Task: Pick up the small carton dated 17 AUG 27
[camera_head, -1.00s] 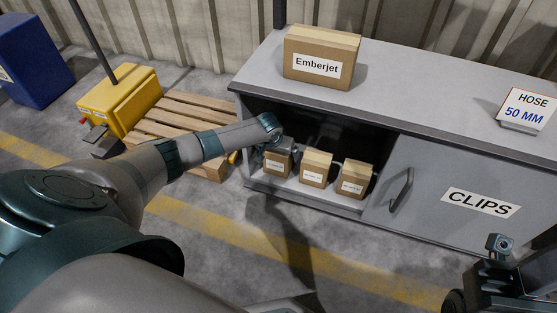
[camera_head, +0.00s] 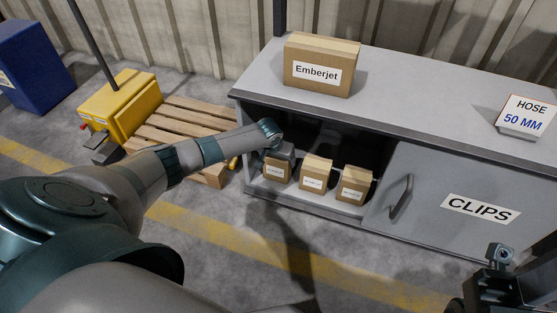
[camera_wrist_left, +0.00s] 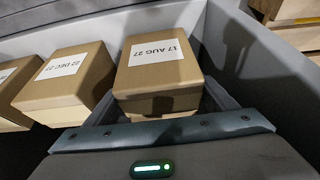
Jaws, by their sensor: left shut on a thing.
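The small carton dated 17 AUG 27 (camera_wrist_left: 152,72) is brown, and its white label reads upside down in the left wrist view. In the head view it is the leftmost carton (camera_head: 276,172) inside the open cabinet. I cannot tell whether the carton is clear of the shelf. My right gripper (camera_head: 490,285) is at the lower right, its jaws unclear.
A carton dated 22 DEC 27 (camera_wrist_left: 68,84) stands close beside the held one, with a third carton (camera_head: 354,183) beyond. The cabinet top (camera_head: 420,100) is overhead, bearing an Emberjet box (camera_head: 320,66). The CLIPS door (camera_head: 440,200) covers the right half. A pallet (camera_head: 205,115) stands left.

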